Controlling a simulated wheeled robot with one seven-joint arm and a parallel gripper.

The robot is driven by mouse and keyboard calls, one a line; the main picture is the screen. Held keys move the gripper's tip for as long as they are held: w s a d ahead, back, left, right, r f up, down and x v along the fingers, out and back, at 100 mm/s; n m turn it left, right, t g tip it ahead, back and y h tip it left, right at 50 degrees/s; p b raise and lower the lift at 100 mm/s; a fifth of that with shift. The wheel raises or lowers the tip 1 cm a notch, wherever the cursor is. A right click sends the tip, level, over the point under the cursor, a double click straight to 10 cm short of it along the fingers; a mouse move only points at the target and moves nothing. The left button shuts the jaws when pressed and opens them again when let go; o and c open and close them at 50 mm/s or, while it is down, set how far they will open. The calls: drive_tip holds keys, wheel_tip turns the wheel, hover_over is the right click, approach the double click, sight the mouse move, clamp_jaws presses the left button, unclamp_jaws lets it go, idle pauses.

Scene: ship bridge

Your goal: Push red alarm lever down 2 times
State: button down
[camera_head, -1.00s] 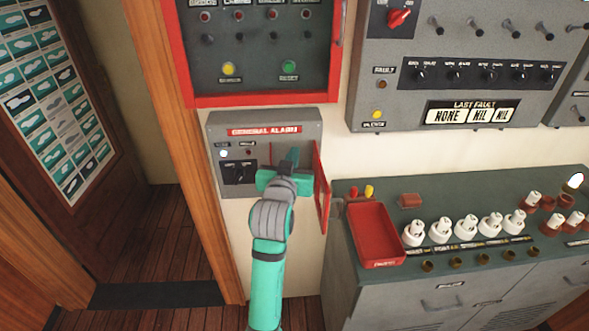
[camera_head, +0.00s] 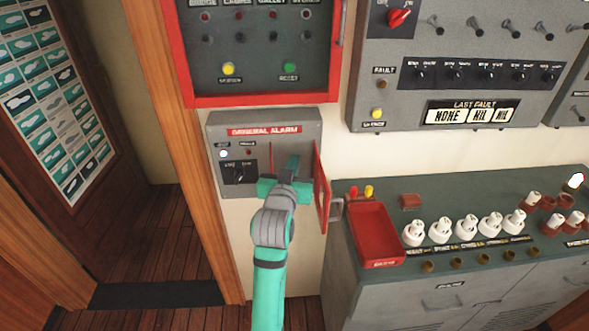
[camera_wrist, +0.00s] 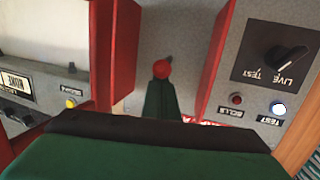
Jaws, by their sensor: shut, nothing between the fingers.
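The general alarm box (camera_head: 222,130) is on the wall in the head view, with its red cover (camera_head: 321,186) swung open to the right. The lever's red knob (camera_wrist: 161,69) shows in the wrist view, between the red side walls of its recess; the lever is hidden behind my gripper in the head view. My gripper (camera_head: 292,163) is shut and empty in front of the recess. In the upside-down wrist view, its green fingertips (camera_wrist: 158,88) reach the knob from the box's label side. I cannot tell whether they touch it.
A dark selector switch (camera_wrist: 286,56) and a lit white lamp (camera_wrist: 277,108) sit beside the recess. A red-framed panel (camera_head: 262,100) is above the box. A grey cabinet with a red tray (camera_head: 375,262) stands to the right.

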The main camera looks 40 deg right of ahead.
drive_tip(key=shift+f, duration=1.05)
drive_tip(key=shift+r, duration=2.3)
drive_tip(key=s+a+r, duration=0.1)
drive_tip(key=s+a, duration=0.3)
drive_tip(key=s, duration=0.3)
drive_tip(key=shift+s+a, duration=0.3)
drive_tip(key=shift+a, duration=0.05)
drive_tip(key=shift+f, duration=0.1)
idle(0.6)
